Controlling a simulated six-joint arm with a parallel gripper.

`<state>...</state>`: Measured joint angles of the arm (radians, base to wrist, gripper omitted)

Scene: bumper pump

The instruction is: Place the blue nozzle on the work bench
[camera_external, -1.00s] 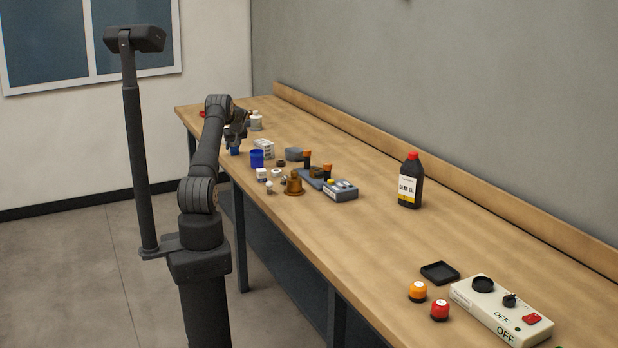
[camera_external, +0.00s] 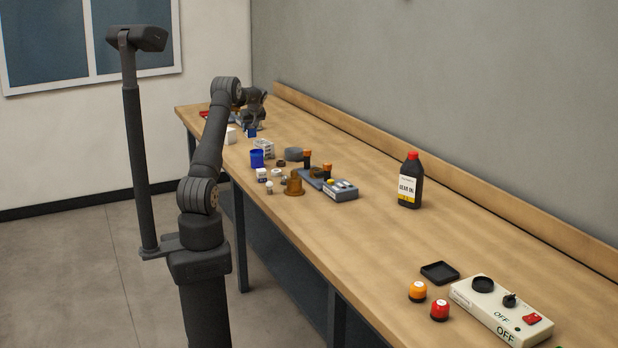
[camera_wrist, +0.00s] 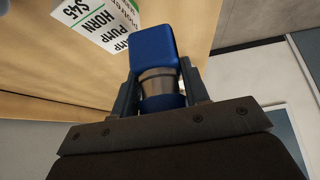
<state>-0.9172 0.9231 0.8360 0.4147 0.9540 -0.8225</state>
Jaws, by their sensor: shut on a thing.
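The blue nozzle (camera_wrist: 154,50), with a metallic collar, is between the two fingers of my gripper (camera_wrist: 158,75) in the wrist view. The fingers are shut on it from both sides. In the external view my gripper (camera_external: 254,122) is over the far end of the wooden work bench (camera_external: 390,235). The nozzle (camera_external: 252,132) shows as a small blue patch just below the gripper. I cannot tell whether it touches the bench top.
A white box (camera_external: 231,135), a blue cup (camera_external: 257,158) and a brown bell-shaped part (camera_external: 294,183) stand nearby among several small parts. A dark oil bottle (camera_external: 410,182) stands farther right. Bare bench lies between the parts and the back ledge. A printed sign (camera_wrist: 98,20) shows in the wrist view.

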